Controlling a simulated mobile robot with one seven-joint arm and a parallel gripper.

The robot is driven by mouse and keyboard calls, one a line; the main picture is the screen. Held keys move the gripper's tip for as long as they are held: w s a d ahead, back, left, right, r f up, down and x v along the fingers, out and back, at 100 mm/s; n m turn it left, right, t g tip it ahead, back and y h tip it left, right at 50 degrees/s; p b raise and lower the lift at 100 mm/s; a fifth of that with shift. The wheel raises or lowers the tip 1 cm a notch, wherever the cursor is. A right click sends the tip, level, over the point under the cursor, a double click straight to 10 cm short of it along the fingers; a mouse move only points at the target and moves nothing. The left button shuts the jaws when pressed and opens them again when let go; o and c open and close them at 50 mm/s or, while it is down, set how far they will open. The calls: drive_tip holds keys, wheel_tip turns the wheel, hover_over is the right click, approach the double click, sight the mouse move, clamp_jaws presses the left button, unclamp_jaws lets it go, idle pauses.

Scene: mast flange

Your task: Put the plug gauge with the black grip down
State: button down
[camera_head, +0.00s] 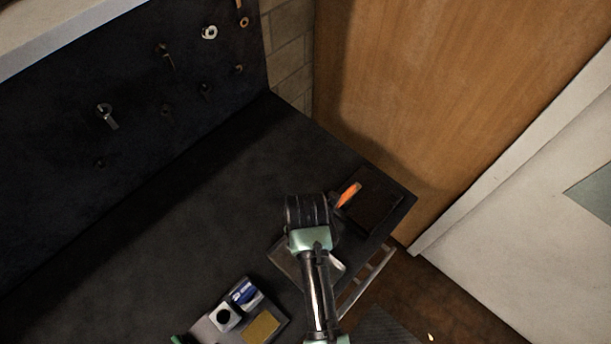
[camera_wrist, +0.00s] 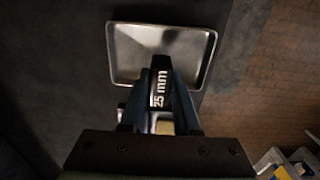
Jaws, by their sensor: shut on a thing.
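My gripper (camera_wrist: 160,82) is shut on the plug gauge (camera_wrist: 160,66), whose black grip with white "mm" lettering shows between the fingers in the wrist view. The rest of the gauge is mostly hidden by the fingers. A shallow metal tray (camera_wrist: 122,50) with a bright rim lies beyond it, and the grip overlaps the tray's near edge in that view. I cannot tell the gap between them. In the head view my arm covers the gripper and the gauge, and part of the tray (camera_head: 286,262) shows beside the wrist.
An orange-handled thing (camera_head: 349,194) lies by a dark flat piece (camera_head: 376,207) at the bench's right corner. A holder with a blue-and-white box (camera_head: 245,293), a white block (camera_head: 224,317) and a yellow pad (camera_head: 262,327) stands at the front. The bench's middle (camera_head: 190,220) is clear.

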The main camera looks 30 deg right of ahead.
drive_tip(key=shift+f, duration=1.35)
drive_tip(key=shift+f, duration=0.15)
drive_tip(key=c, duration=0.6)
unclamp_jaws()
drive_tip(key=shift+c, duration=0.2)
